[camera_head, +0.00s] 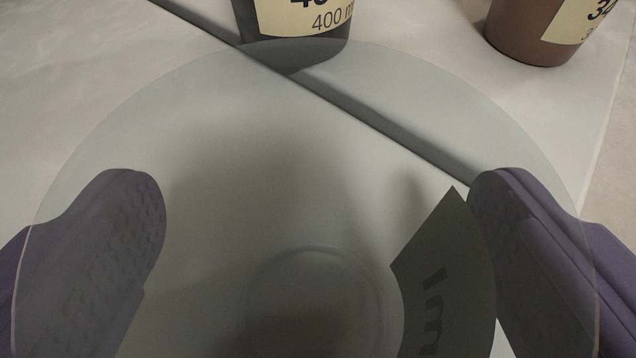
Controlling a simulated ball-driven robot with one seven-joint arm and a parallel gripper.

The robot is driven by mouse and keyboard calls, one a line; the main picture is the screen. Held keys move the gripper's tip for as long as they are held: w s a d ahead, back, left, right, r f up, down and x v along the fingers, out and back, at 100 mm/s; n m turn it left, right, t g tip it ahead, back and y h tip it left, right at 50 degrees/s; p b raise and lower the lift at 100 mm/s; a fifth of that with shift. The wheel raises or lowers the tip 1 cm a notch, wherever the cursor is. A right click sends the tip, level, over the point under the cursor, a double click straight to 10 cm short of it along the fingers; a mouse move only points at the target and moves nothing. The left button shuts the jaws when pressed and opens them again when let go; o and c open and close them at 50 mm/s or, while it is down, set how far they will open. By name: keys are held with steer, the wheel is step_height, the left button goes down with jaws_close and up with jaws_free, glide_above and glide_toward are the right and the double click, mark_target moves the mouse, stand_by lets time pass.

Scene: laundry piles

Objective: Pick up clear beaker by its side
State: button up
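A large clear beaker (290,190) fills most of the view, seen from above and very close. Its wide round rim arches across the picture, and its small round base shows low in the middle. A dark label (450,285) with upside-down lettering is on its right wall. My gripper (315,220) has purple fingers spread wide, one on each side of the beaker. Both fingers show partly through its clear wall. The left finger's textured pad is visible. I cannot tell whether either finger touches the wall. The lower part of the beaker is cut off by the frame edge.
A dark cup (295,45) with a cream label reading 400 stands just beyond the rim. A brown cup (525,40) with a cream label stands at the upper right. The pale surface (80,90) is clear at the left, and a dark diagonal line crosses it.

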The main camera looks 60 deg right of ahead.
steer(key=c, duration=1.1)
steer(key=shift+o, duration=0.2)
steer(key=shift+r, duration=0.15)
